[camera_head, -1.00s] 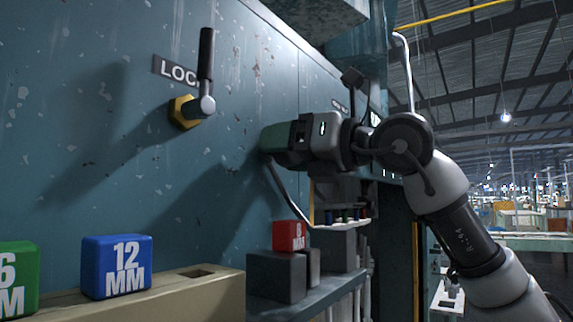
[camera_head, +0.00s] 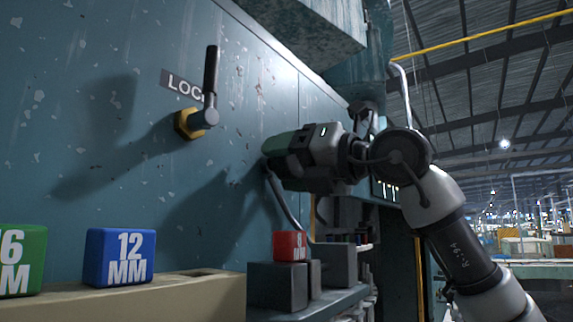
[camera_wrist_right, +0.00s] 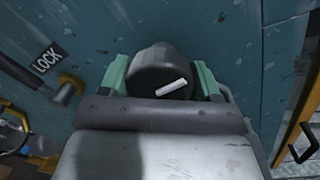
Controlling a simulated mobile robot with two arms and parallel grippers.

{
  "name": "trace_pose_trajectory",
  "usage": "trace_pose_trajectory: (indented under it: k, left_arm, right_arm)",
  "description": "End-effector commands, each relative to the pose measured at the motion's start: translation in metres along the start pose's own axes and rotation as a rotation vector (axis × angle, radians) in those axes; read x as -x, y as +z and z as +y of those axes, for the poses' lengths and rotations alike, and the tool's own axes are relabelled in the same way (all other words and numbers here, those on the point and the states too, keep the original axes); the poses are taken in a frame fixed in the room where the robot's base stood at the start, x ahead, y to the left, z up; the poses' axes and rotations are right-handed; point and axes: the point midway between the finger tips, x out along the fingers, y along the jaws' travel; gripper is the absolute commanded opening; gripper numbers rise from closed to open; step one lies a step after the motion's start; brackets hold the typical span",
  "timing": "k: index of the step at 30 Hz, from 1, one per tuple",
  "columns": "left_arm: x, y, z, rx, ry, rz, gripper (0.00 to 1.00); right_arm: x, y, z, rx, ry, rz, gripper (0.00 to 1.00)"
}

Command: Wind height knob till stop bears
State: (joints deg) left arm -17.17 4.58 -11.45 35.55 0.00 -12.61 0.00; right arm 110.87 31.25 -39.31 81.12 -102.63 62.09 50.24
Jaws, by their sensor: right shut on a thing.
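The height knob (camera_wrist_right: 160,72) is a dark round knob with a white mark on its face, seen in the right wrist view against the blue-green panel. The white mark slants up to the right. My right gripper (camera_wrist_right: 160,82) has its green fingers on both sides of the knob and is shut on it. In the head view my right gripper (camera_head: 276,158) reaches to the panel and hides the knob. The stop is not clearly visible. My left gripper is not in view.
A lock lever (camera_head: 210,85) with a black handle stands upright on the panel, left of my right gripper. Blue 12 MM (camera_head: 119,257), green (camera_head: 20,262) and red (camera_head: 290,246) blocks sit below. A large housing (camera_head: 305,30) overhangs above.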

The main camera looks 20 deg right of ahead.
Motion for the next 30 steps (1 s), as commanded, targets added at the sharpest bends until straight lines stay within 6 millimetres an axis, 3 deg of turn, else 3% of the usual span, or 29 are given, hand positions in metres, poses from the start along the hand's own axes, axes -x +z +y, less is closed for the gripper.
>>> trace_pose_trajectory:
  k: [2, 3, 8, 19, 30]
  left_arm:
    - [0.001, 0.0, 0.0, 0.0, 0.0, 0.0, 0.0]
    - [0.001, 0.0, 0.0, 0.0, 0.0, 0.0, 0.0]
    - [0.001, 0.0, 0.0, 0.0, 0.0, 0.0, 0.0]
    - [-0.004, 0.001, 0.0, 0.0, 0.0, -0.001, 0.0]
    - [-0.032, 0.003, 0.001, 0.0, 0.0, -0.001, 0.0]
  right_arm:
    - [0.002, 0.004, 0.001, 0.001, 0.002, -0.01, 0.39]
    - [0.002, 0.004, 0.001, 0.001, 0.002, -0.011, 0.64]
    - [0.002, 0.003, 0.001, 0.001, 0.002, -0.007, 0.88]
    - [0.008, 0.001, -0.001, 0.002, 0.001, -0.005, 0.88]
    - [0.078, -0.001, -0.002, 0.002, 0.001, -0.009, 0.88]
